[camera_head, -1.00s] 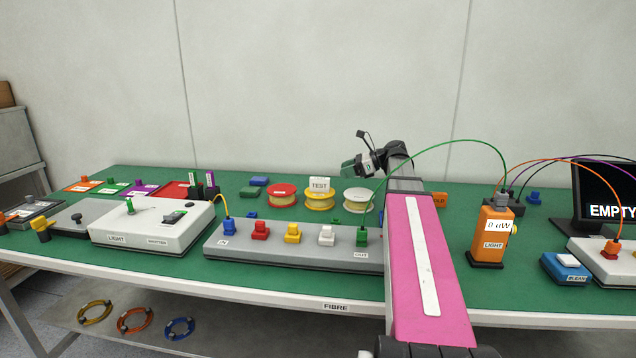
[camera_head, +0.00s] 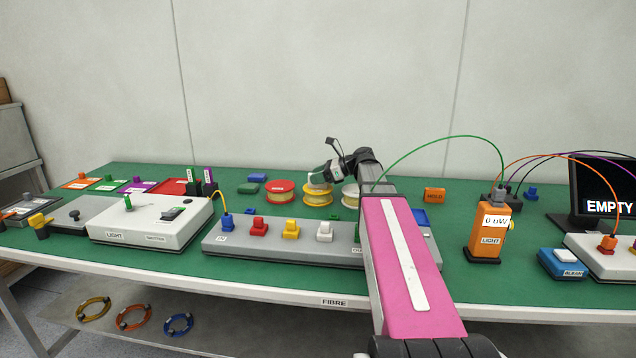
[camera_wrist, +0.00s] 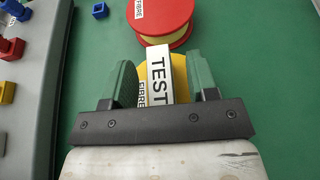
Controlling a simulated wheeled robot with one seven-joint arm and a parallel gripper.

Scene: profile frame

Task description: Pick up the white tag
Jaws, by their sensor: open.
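The white tag (camera_wrist: 158,72), marked TEST in black, stands on the yellow spool (camera_wrist: 178,70) in the wrist view. My gripper (camera_wrist: 160,66) is open, with one green finger on each side of the tag. There is a gap on both sides, wider on the right, and the fingers do not appear to touch it. In the head view my gripper (camera_head: 320,176) is over the yellow spool (camera_head: 318,199) and mostly hides the tag.
A red spool (camera_head: 280,192) stands left of the yellow one, and a white spool (camera_head: 350,196) stands right, partly behind my arm. A grey panel (camera_head: 285,247) with coloured plugs lies in front. An orange meter (camera_head: 486,235) stands at right, with cables arching above.

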